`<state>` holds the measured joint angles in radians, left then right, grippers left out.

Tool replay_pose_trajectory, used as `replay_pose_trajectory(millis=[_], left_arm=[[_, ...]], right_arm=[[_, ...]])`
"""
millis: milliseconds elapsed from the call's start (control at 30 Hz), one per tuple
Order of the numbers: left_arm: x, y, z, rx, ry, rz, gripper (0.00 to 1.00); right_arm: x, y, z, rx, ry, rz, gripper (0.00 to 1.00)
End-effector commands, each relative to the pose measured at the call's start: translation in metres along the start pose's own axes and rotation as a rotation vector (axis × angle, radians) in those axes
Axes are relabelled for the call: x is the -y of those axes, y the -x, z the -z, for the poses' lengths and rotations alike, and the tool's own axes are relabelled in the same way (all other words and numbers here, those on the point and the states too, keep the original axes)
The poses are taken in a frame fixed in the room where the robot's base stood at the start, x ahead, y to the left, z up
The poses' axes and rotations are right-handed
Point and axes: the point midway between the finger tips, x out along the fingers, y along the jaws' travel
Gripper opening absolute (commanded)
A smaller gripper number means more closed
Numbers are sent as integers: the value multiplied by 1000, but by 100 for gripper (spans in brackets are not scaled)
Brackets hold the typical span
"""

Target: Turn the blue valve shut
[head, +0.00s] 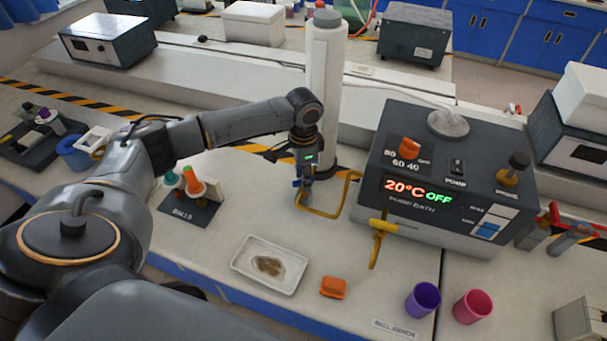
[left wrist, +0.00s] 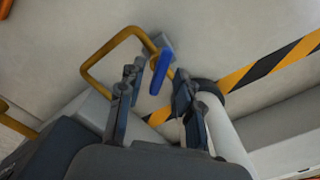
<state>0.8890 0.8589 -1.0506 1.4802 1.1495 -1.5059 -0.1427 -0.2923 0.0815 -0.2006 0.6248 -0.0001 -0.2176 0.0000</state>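The blue valve handle (left wrist: 160,72) shows in the left wrist view as an upright blue lever on a grey valve body (left wrist: 161,44), joined to a bent yellow pipe (left wrist: 100,62). My left gripper (left wrist: 158,78) is open, with one finger on each side of the handle and a visible gap to each. In the head view my left gripper (head: 305,172) points down over the end of the yellow pipe (head: 322,214), left of the pump bath (head: 440,180). It hides most of the valve there. My right gripper is not in view.
A white column (head: 326,90) stands close behind my left gripper. A yellow tap (head: 380,238) hangs at the bath's front. A white tray (head: 250,282), orange block (head: 333,288), purple cup (head: 422,299) and pink cup (head: 473,305) stand in front.

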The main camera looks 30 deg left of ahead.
Motion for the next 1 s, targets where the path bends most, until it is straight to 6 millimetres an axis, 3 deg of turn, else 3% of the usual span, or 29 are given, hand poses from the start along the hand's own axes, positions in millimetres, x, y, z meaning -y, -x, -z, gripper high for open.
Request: replay_pose_trajectory(millis=[200, 367, 733, 1000], left_arm=[[0, 0, 0, 0, 0, 0, 33], [0, 0, 0, 0, 0, 0, 0], [0, 1, 0, 0, -25, -1, 0], [-1, 3, 0, 0, -165, -3, 0]], right_arm=[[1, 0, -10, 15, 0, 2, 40], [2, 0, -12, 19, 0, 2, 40], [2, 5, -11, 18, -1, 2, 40], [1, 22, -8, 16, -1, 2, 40]])
